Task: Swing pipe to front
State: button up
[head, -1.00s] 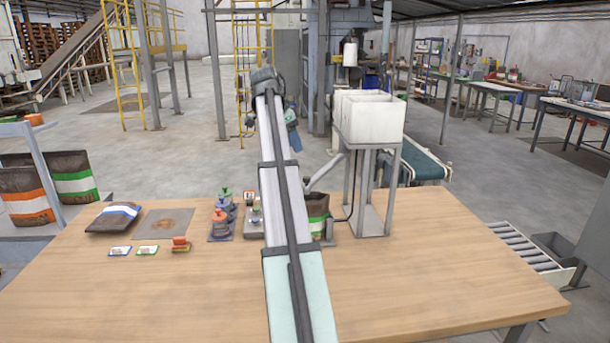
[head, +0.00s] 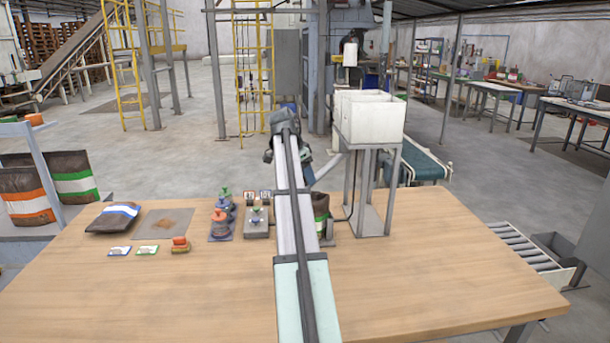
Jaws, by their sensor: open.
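The pipe (head: 327,168) is a pale grey tube. It slopes down and left from the two-bin hopper stand (head: 369,125) at the back of the table, above an open brown-and-green bag (head: 321,209). My arm reaches away across the table's middle and bends down at its far end. My gripper (head: 309,172) is open, close to the pipe's lower left end. My arm hides most of its fingers, and I cannot tell whether they touch the pipe.
Left of my arm are a grey box with small knobs (head: 256,222), stacked weights on a mat (head: 222,212), small cards, a flat bag (head: 113,217) and an orange-topped block (head: 180,245). The table's right front (head: 430,285) is clear. A roller conveyor (head: 520,250) stands right.

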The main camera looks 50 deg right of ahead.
grip_shut()
dwell(0.6)
